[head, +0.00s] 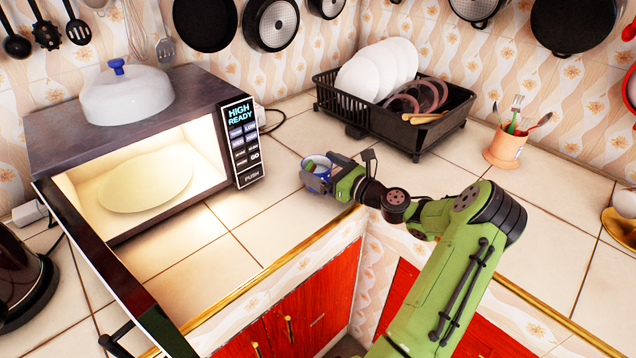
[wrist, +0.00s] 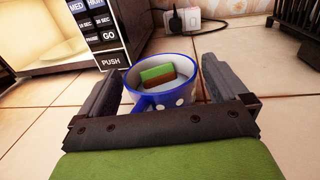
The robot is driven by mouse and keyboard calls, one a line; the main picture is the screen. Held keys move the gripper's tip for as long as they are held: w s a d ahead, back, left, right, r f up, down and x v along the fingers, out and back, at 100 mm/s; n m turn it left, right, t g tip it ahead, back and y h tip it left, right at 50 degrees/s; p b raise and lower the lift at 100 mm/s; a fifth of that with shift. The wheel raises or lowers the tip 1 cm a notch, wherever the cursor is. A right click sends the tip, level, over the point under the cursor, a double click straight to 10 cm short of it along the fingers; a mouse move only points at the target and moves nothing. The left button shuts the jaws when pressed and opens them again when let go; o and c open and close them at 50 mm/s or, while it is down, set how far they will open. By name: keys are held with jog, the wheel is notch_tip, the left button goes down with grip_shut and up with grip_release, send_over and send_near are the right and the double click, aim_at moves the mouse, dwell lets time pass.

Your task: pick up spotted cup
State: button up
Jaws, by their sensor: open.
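The spotted cup (head: 317,164) is blue with white dots and stands on the tiled counter to the right of the microwave. In the wrist view the cup (wrist: 163,101) is upright, with its handle toward me and a green and brown sponge-like block (wrist: 168,76) inside. My gripper (head: 318,180) is at the cup. In the wrist view my gripper (wrist: 165,85) is open, with one finger on each side of the cup. I cannot tell whether either finger touches it. The lower front of the cup is hidden by the gripper's crossbar.
An open microwave (head: 130,150) with a plate (head: 146,184) inside is on the left. A black dish rack (head: 395,115) with plates stands behind the cup. A utensil holder (head: 504,148) is at the right. The counter (head: 270,195) around the cup is mostly clear. A wall socket (wrist: 181,20) is behind.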

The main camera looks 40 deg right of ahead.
jog(key=shift+w, duration=0.4)
jog(key=shift+s+r, duration=0.1)
jog(key=shift+r, duration=0.05)
jog(key=c, duration=1.1)
notch_tip(320, 180, up, 10)
jog(key=p, duration=0.4)
